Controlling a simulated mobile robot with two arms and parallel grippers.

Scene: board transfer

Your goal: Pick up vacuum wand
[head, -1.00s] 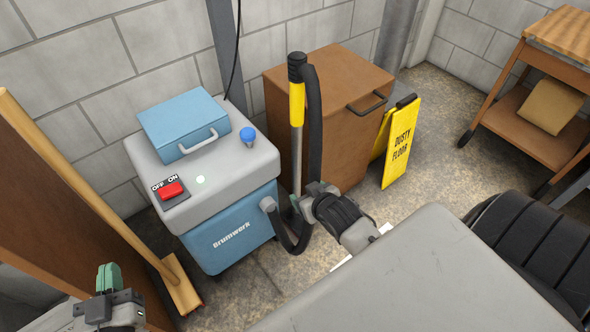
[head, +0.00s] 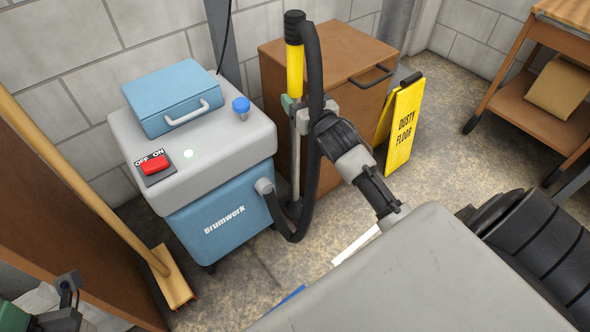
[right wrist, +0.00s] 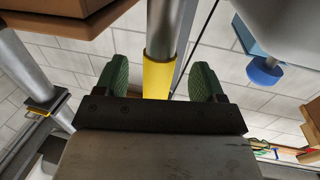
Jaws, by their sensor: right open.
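The vacuum wand stands upright beside the blue-grey vacuum, with a black top, a yellow grip (head: 295,68) and a grey metal tube below; a black hose curves from its top. My right gripper (head: 296,108) is at the lower end of the yellow grip. In the right wrist view, its green fingers (right wrist: 161,80) are open, one on each side of the wand (right wrist: 159,72), with a gap at both sides. Part of my left gripper (head: 30,312) shows at the bottom left corner, cut off by the frame edge; its jaws are unclear.
The vacuum body (head: 228,228) carries a blue case (head: 172,98), a blue knob and a red switch. A brown cabinet (head: 345,115) stands behind the wand. A yellow floor sign (head: 403,125) stands right of it. A broom (head: 80,185) leans at left.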

